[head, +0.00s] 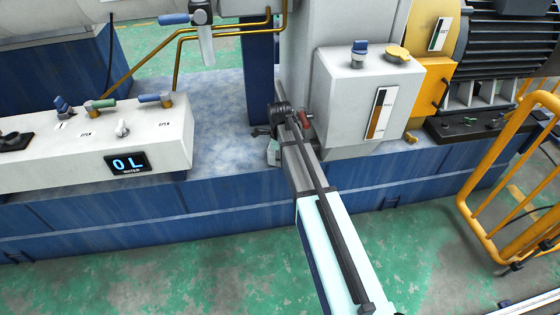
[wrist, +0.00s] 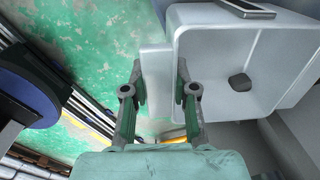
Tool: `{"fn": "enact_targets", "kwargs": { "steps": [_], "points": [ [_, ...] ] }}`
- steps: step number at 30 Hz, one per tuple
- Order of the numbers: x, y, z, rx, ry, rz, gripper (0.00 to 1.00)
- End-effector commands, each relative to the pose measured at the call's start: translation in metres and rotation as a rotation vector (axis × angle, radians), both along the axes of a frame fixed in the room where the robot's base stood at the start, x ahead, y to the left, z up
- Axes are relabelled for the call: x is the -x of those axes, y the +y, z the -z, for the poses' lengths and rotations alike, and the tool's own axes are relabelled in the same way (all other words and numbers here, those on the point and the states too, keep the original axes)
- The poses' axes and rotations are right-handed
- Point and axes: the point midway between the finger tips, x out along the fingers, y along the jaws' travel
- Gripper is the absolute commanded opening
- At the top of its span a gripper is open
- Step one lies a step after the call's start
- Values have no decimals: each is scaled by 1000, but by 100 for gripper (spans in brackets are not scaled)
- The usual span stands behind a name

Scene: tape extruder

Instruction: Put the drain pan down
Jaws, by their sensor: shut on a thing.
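The drain pan (wrist: 215,85) shows in the wrist view as a light grey, shallow tray with raised rims and rounded corners. A dark, rounded patch is on its inner floor; I cannot tell whether it is a hole or a lump. A flat pale tab (wrist: 156,70) runs along the pan's left side. My gripper (wrist: 158,82) is shut on this tab, one finger on each side. In the head view my arm reaches to the blue machine's front edge, and the pan cannot be made out clearly there.
A white control panel (head: 60,155) with levers and a display stands at left in the head view. A grey box (head: 360,95) stands right of my arm. A yellow guard rail (head: 470,205) is at far right. Green floor (head: 180,275) in front is clear.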

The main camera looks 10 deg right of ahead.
Motion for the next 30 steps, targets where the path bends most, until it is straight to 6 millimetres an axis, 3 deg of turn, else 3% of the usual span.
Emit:
{"fn": "enact_targets", "kwargs": {
  "steps": [12, 13, 15, 25, 30],
  "points": [
    [0, 0, 8, 0, -1, 0, 0],
    [0, 0, 9, 0, 0, 0, 30],
    [0, 0, 9, 0, 0, 0, 52],
    [0, 0, 8, 0, 0, 0, 52],
    [0, 0, -6, 0, -2, 0, 52]
  ]
}}
